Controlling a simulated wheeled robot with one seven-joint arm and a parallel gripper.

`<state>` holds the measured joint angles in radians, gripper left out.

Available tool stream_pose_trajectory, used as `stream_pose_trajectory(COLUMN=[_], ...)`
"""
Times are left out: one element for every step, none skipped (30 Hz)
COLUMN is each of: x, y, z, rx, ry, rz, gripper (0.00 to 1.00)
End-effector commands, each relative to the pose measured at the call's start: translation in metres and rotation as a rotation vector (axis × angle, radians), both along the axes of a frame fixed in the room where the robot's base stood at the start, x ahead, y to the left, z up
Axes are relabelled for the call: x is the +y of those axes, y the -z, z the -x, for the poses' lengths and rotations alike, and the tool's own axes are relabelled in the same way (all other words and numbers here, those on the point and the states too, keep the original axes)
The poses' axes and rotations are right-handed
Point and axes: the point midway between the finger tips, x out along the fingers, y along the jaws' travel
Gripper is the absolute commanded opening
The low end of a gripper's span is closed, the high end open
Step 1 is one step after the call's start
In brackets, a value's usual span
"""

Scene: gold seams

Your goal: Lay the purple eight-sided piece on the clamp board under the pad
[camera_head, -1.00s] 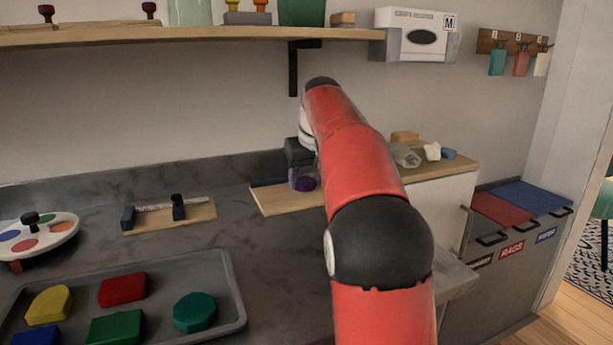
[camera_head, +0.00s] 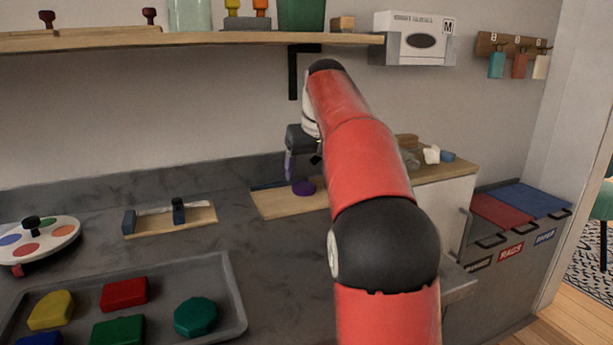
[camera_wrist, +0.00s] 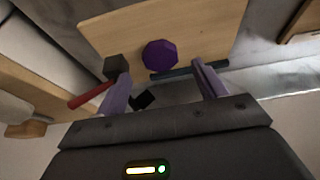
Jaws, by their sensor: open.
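The purple eight-sided piece (camera_head: 303,188) lies flat on a pale wooden board (camera_head: 272,203) on the counter, which I take for the clamp board. In the wrist view the piece (camera_wrist: 160,54) rests on bare wood, beside a dark bar (camera_wrist: 188,71). A dark block (camera_wrist: 117,66) with a red rod (camera_wrist: 92,92) stands at its left, and a small black square (camera_wrist: 146,99) shows nearer me. I cannot tell whether that square is the pad; it is not over the piece. My gripper (camera_wrist: 160,74) is open and empty, above and apart from the piece.
Another wooden board (camera_head: 200,217) with dark blue blocks lies to the left. A grey tray (camera_head: 238,300) with several coloured pieces is in front, and a round palette (camera_head: 62,232) is at far left. A shelf (camera_head: 200,40) hangs above. My arm hides part of the counter.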

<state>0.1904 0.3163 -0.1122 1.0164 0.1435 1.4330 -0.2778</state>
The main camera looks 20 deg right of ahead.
Motion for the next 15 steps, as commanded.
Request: stream_pose_trajectory(x=[0.000,0.000,0.000,0.000,0.000,0.000,0.000,0.000,0.000,0.000,0.000,0.000,0.000,0.000,0.000], y=[-0.015,-0.021,-0.029,-0.035,-0.040,-0.047,-0.051,-0.055,-0.060,-0.063,-0.065,-0.068,-0.069,-0.070,-0.071], z=[0.004,0.007,0.010,0.012,0.015,0.018,0.020,0.021,0.023,0.025,0.026,0.027,0.028,0.028,0.029], rx=[-0.004,-0.003,-0.004,-0.003,-0.004,-0.003,-0.003,-0.003,-0.002,-0.002,-0.002,-0.002,-0.001,-0.001,-0.001], ry=[0.000,0.000,0.000,0.000,0.000,0.000,0.000,0.000,0.000,0.000,0.000,0.000,0.000,0.000,0.000], rz=[0.001,0.001,0.001,0.001,0.001,0.001,0.001,0.001,0.000,0.000,0.000,0.000,0.000,0.000,0.000], gripper=[0.70,0.70,0.70,0.70,0.70,0.70,0.70,0.70,0.70,0.70,0.70,0.70,0.70,0.70,0.70])
